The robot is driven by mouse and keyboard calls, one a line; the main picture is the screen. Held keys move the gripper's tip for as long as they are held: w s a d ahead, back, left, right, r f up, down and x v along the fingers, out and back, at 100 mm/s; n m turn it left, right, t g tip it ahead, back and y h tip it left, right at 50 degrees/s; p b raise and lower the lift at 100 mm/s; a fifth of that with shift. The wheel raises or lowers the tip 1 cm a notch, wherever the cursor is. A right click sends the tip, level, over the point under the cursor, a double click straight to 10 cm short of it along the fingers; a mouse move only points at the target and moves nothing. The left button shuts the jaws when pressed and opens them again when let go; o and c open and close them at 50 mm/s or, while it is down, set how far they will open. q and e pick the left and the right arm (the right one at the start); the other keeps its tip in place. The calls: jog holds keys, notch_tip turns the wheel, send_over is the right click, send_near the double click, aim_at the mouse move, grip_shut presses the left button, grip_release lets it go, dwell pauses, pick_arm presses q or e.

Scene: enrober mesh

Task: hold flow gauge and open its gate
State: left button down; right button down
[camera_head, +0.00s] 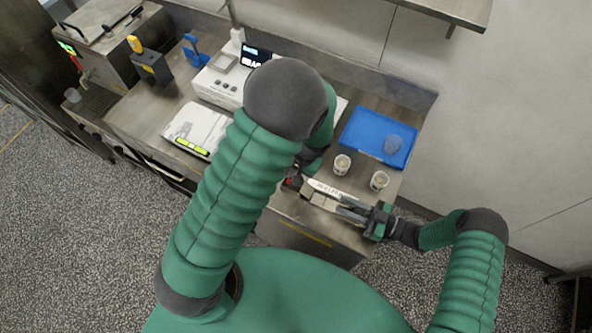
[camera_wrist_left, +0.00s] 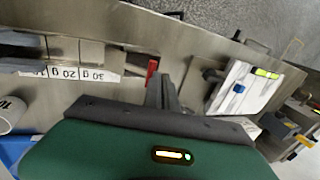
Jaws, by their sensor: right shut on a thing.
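The flow gauge (camera_head: 322,196) is a long metal trough with a white strip of gram marks along its side, at the front right of the steel counter. My right gripper (camera_head: 354,209) is shut on its right end. A red gate tab (camera_head: 291,183) is at its left end; the tab also shows in the left wrist view (camera_wrist_left: 152,70). My left gripper (camera_head: 299,178) is at that end, largely hidden by my arm. In the left wrist view its fingers (camera_wrist_left: 162,88) are beside the red tab; whether they touch it or are open I cannot tell.
Two small cups (camera_head: 342,164) (camera_head: 380,180) stand behind the gauge. The counter's front edge is close.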

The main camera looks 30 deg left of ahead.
pick_arm(q)
jog(key=shift+a+f, duration=0.7)
jog(key=shift+a, duration=0.2)
jog(key=shift+f, duration=0.1)
dwell(1.5)
jog(key=shift+d+f, duration=0.3)
jog(key=shift+d, duration=0.5)
jog(key=shift+d+r, duration=0.1)
jog(key=shift+d, duration=0.05)
jog(key=v, duration=0.4)
jog(key=shift+w+r, duration=0.15)
jog(key=a+r, duration=0.6)
jog(key=r, duration=0.1)
jog(key=shift+r, duration=0.25)
